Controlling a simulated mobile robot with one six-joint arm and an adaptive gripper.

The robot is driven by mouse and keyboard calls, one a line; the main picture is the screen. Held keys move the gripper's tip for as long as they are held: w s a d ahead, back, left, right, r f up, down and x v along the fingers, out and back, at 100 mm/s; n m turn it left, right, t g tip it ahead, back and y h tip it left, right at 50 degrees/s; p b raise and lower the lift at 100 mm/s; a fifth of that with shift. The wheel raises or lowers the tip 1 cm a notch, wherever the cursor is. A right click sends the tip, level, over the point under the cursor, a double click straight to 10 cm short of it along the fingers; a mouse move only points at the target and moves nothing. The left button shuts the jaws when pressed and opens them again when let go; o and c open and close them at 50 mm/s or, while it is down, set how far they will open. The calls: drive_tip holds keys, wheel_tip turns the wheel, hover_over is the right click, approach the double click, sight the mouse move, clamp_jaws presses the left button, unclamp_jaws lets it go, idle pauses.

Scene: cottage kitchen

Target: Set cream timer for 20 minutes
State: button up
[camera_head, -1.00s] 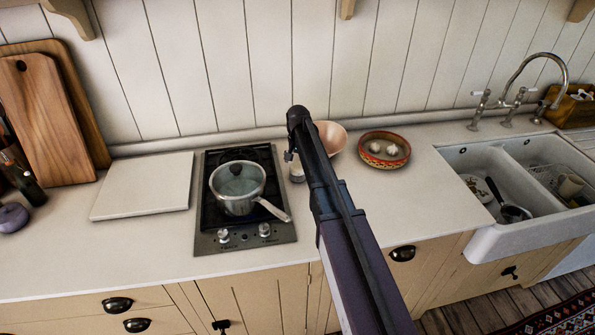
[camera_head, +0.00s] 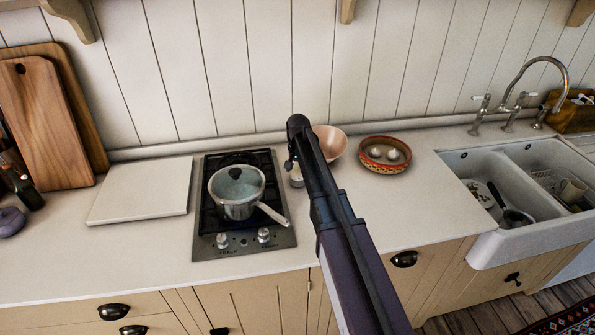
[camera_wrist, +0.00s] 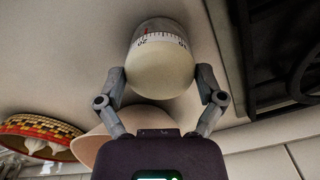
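The cream timer (camera_wrist: 162,72) has a grey top with a white number scale and a red mark. In the wrist view it lies between the two fingers of my gripper (camera_wrist: 162,76), whose tips are close to its sides. I cannot tell whether they touch it. The number 20 shows upside down near the red mark. In the head view the timer (camera_head: 296,177) stands on the counter just right of the hob, partly hidden by my arm. The fingers are hardly visible there.
A pot (camera_head: 237,190) sits on the hob (camera_head: 211,232) to the left. A pink bowl (camera_head: 331,142) and a patterned bowl (camera_head: 385,167) stand right of the timer. A white board (camera_head: 140,190) and sink (camera_head: 480,241) are farther out. Open counter lies in front of the patterned bowl.

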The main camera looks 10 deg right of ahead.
sight(298, 169)
drive_tip(key=shift+m, duration=0.5)
drive_tip(key=o, duration=0.8)
drive_tip(key=shift+o, duration=0.2)
drive_tip(key=shift+n, duration=0.5)
wheel_tip(298, 169, up, 14)
drive_tip(key=p, duration=1.4)
drive_tip(key=s+f+n+b, duration=0.2)
drive_tip(key=s+f+b, duration=0.2)
drive_tip(key=s, duration=1)
drive_tip(key=s+f+n+b, duration=0.3)
drive_tip(key=s+f, duration=0.1)
drive_tip(key=s, duration=1.1)
drive_tip(key=shift+b, duration=0.4)
drive_tip(key=shift+r, duration=0.1)
drive_tip(key=shift+c, duration=0.2)
